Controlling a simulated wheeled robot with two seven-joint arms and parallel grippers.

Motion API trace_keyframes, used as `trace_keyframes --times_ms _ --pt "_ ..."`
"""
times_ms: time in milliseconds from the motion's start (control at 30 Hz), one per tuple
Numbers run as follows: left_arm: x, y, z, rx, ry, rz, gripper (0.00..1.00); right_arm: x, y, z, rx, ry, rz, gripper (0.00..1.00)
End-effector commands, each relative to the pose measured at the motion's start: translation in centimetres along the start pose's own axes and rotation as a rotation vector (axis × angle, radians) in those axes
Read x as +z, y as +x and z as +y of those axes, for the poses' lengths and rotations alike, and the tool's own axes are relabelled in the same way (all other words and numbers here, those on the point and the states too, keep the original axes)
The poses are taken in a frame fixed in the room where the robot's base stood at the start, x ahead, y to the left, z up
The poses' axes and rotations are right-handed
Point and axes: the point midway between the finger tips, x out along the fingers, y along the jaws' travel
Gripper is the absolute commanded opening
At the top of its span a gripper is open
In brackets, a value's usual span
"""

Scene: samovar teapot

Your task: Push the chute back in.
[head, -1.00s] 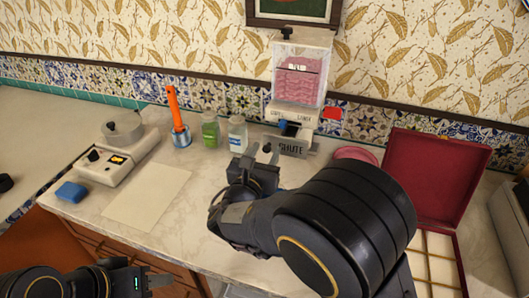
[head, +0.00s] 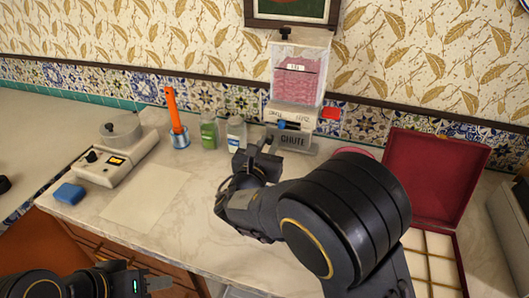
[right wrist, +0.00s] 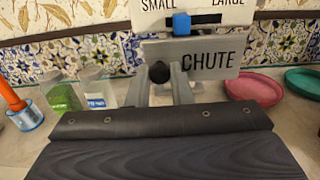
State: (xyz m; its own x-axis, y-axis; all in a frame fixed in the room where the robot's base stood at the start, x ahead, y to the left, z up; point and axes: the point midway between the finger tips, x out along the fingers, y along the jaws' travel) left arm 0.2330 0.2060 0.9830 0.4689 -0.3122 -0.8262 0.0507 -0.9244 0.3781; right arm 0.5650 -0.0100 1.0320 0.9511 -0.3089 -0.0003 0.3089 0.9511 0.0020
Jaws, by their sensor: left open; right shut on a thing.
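The dispenser (head: 302,70) stands against the back wall, a clear box of pink stuff above a white base. Its grey chute plate (head: 293,140), lettered CHUTE, sits close under the base front; it also shows in the right wrist view (right wrist: 213,59). My right gripper (head: 262,152) is at the plate's left side, shut on the chute's black knob (right wrist: 159,72), with a grey finger on each side of it. A blue slider (right wrist: 181,23) sits just above the plate. My left gripper (head: 150,284) is open and empty at the lower left, away from the dispenser.
Left of the dispenser stand a white-capped bottle (head: 236,133), a green jar (head: 209,131) and an orange-handled tool (head: 174,112) in a blue holder. A pink dish (right wrist: 255,88) lies right of the chute. An open red box (head: 435,180) is further right. A paper sheet (head: 146,195) lies left.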

Motion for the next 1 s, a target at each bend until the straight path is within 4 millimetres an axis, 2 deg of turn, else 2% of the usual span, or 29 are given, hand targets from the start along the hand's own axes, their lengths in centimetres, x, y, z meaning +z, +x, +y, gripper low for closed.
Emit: trace_keyframes --times_ms 200,233,400,733,1000 --pt "0.0 0.0 0.0 0.0 0.0 0.0 0.4 0.2 0.3 -0.1 -0.001 -0.001 -0.003 0.0" --pt "0.0 0.0 0.0 0.0 0.0 0.0 0.4 0.2 0.3 -0.1 -0.001 -0.001 -0.003 0.2" --pt "0.0 0.0 0.0 0.0 0.0 0.0 0.4 0.1 0.3 -0.1 -0.001 -0.001 -0.002 0.41" --pt "0.0 0.1 0.0 0.0 0.0 0.0 0.4 0.1 -0.3 0.0 0.001 -0.001 -0.002 0.41" --pt "0.3 0.6 -0.3 0.0 0.0 0.0 0.4 0.0 -4.5 0.1 0.003 -0.001 -0.002 0.41"
